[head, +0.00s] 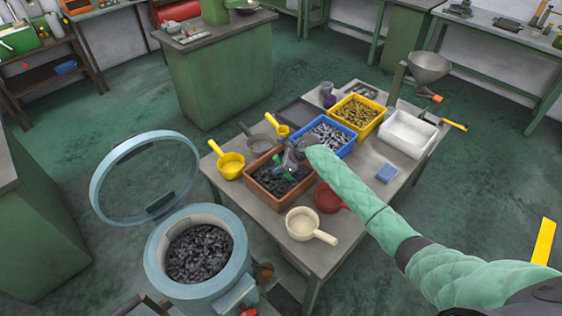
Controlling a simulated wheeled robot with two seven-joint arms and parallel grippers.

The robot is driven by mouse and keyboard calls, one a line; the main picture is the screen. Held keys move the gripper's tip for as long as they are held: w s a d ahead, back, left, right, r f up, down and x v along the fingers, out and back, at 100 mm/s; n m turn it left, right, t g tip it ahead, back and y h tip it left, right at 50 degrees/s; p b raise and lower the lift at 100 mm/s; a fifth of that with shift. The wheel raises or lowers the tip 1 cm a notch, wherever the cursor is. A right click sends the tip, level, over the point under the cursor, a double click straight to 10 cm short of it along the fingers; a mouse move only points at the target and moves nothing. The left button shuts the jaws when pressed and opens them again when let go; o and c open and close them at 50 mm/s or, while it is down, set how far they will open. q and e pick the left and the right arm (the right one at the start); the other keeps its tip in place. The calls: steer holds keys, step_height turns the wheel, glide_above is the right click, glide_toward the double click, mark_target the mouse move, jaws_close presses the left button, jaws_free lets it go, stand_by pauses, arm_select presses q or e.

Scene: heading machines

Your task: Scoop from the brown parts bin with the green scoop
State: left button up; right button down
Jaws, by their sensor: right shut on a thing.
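The brown parts bin (259,191) stands on the grey table and holds dark parts. My right gripper (289,167) is over the bin, reached by the green-sleeved arm from the right. It is shut on the green scoop (289,178), of which only a small green piece shows. The scoop's head is low at the dark parts, and I cannot tell how deep it sits or whether it holds any. My left gripper is out of view.
Yellow (231,165), cream (302,225) and red (327,197) scoops lie around the brown bin. An open drum (158,250) of dark parts stands front left.

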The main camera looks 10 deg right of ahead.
steer(key=shift+w+a+f+h, duration=0.1)
steer(key=shift+a+f+h, duration=0.1)
steer(key=shift+h, duration=0.2)
steer(key=shift+w+a+f+g+h, duration=0.1)
steer(key=shift+a+f+g+h, duration=0.25)
steer(key=shift+h, duration=0.45)
steer(key=shift+d+r, duration=0.15)
steer(key=shift+r, duration=0.15)
steer(key=shift+w+a+r+g+h, duration=0.1)
steer(key=shift+a+r+h, duration=0.25)
steer(key=shift+r, duration=1.4)
steer(key=shift+a+r+g+h, duration=0.15)
steer(key=shift+r+h, duration=0.3)
steer(key=shift+r, duration=1.25)
steer(key=shift+w+a+r+g+h, duration=0.1)
steer(key=shift+a+r+h, duration=0.25)
steer(key=shift+r, duration=1.4)
steer(key=shift+d, duration=0.1)
steer(key=shift+s+n+b, duration=0.1)
steer(key=shift+n+b, duration=0.2)
